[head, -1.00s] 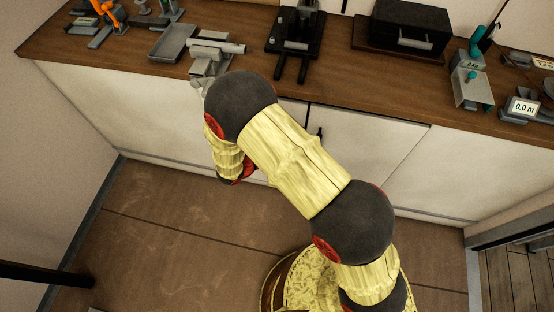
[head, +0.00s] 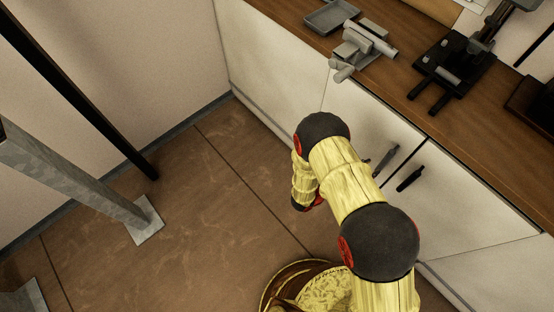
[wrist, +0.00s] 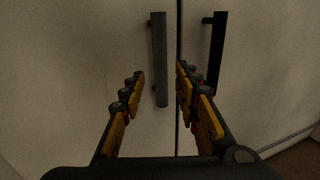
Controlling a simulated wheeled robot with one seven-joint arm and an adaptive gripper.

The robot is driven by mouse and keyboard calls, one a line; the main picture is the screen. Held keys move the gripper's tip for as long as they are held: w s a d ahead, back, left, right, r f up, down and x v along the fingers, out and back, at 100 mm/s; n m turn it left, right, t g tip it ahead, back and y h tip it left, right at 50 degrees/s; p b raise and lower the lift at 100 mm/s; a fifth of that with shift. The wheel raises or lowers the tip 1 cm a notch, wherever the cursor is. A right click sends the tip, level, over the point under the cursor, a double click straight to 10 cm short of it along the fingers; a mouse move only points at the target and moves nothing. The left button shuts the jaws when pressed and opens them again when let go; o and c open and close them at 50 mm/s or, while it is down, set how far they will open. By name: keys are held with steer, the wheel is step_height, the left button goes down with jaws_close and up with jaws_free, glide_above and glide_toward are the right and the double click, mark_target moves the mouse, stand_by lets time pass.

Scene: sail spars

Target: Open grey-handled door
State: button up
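Two white cabinet doors meet at a narrow seam under the wooden counter. The grey-handled door (head: 345,120) is the left one; its grey handle (head: 385,159) is an upright bar, also seen in the wrist view (wrist: 160,60). The right door carries a black handle (head: 411,179), which also shows in the wrist view (wrist: 217,50). Both doors look shut. My gripper (wrist: 160,82) is open, with its yellow and black fingers on either side of the grey handle's lower part in the picture. I cannot tell whether the handle lies between the fingertips or beyond them.
The wooden counter (head: 425,108) above the doors holds a grey vise (head: 362,45), a grey tray (head: 331,15) and a black stand device (head: 455,65). A grey metal post (head: 75,172) stands on the floor at left. The brown floor (head: 205,205) before the cabinet is mostly clear.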

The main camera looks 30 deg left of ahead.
mark_target(382, 163)
steer(key=x, duration=0.6)
steer(key=shift+w+d, duration=0.1)
steer(key=shift+d, duration=0.1)
jaws_close()
